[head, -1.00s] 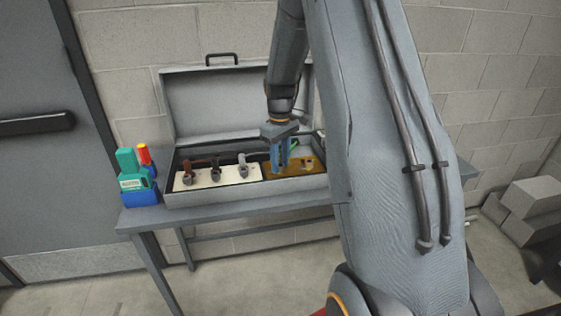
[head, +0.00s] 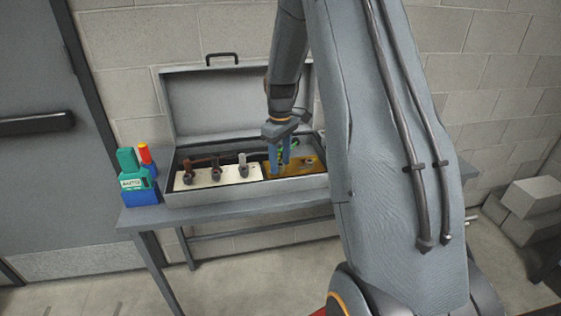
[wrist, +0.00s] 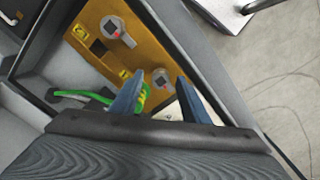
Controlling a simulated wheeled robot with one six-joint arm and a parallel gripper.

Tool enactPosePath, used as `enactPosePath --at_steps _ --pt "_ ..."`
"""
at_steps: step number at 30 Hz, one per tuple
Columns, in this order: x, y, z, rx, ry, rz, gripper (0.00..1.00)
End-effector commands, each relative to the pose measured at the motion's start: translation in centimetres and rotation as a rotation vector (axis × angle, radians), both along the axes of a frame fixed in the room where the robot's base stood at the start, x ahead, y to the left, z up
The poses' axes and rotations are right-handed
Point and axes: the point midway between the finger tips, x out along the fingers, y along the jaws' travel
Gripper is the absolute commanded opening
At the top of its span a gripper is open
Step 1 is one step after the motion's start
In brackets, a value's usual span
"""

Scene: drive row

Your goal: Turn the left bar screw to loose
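The yellow plate (head: 295,171) lies in the right half of the open grey case, and it fills the upper middle of the wrist view (wrist: 97,45). It carries two grey bar screws. One bar screw (wrist: 163,79) shows between my fingertips; in the head view my gripper hides it. The other bar screw (wrist: 113,27) is clear of the fingers, and in the head view it sits to the right (head: 309,162). My gripper (head: 281,167) points down over the left part of the plate. Its blue fingers (wrist: 158,77) are apart. I cannot tell whether they touch the screw.
A cream plate (head: 220,178) with brown, black and grey handles lies left of the yellow plate. The case's raised lid (head: 230,105) stands behind. Green, blue and red items (head: 138,187) stand left of the case.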

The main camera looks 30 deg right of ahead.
Motion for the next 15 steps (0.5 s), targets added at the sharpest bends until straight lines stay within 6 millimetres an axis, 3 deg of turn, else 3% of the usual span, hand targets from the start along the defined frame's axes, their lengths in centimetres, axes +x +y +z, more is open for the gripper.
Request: enactPosePath --at_steps 8,15 --pt "0.0 0.0 0.7 0.0 -0.001 -0.001 0.42" --pt "0.1 0.0 4.3 0.0 -0.001 0.0 0.42"
